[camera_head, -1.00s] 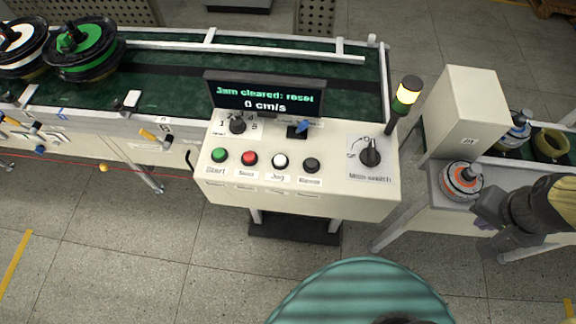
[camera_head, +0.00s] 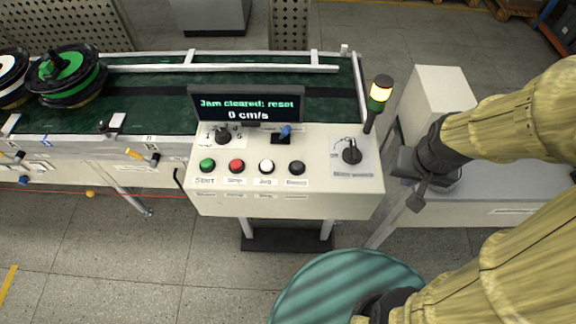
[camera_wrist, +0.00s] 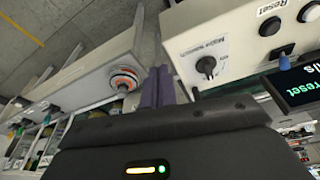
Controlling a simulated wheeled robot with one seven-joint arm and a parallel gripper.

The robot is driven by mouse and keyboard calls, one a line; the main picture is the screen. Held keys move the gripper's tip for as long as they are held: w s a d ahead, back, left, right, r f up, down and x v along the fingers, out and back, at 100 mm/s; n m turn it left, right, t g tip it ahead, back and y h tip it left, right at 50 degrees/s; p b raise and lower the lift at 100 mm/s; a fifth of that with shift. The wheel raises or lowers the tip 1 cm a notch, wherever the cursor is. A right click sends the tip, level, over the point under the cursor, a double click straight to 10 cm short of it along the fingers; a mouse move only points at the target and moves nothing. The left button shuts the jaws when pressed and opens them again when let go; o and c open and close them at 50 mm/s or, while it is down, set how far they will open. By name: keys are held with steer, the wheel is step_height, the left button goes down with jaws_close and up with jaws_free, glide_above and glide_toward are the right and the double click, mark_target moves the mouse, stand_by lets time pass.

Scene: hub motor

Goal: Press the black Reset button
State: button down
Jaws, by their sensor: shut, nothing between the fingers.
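The black Reset button (camera_head: 297,167) is the rightmost of the row on the white control panel (camera_head: 290,205). It also shows in the wrist view (camera_wrist: 270,26), at the top right beside its "Reset" label. My gripper (camera_head: 416,203) is to the right of the panel, over the side bench and apart from the button. In the wrist view my gripper's fingers (camera_wrist: 160,88) are together and empty, pointing left of the panel. The display (camera_head: 247,104) reads "Jam cleared: reset" and "0 cm/s".
Green (camera_head: 207,165), red (camera_head: 236,166) and white (camera_head: 266,166) buttons sit left of the black one. A main switch knob (camera_head: 352,151) and a signal lamp (camera_head: 380,92) stand at the panel's right. A conveyor (camera_head: 160,100) runs behind.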

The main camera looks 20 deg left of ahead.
stand_by(0.3)
steer(key=n+t+h+p, duration=0.5)
steer(key=n+p, duration=0.5)
steer(key=n, duration=0.9)
glide_above(293, 166)
step_height(293, 166, down, 3)
steer(key=h, duration=0.1)
steer(key=shift+g, duration=0.3)
steer(key=shift+f, duration=0.1)
step_height(293, 166, down, 6)
steer(key=b, duration=0.5)
steer(key=shift+f+b, duration=0.15)
steer(key=shift+b, duration=0.25)
steer(key=shift+f+b, duration=0.65)
steer(key=shift+f, duration=0.5)
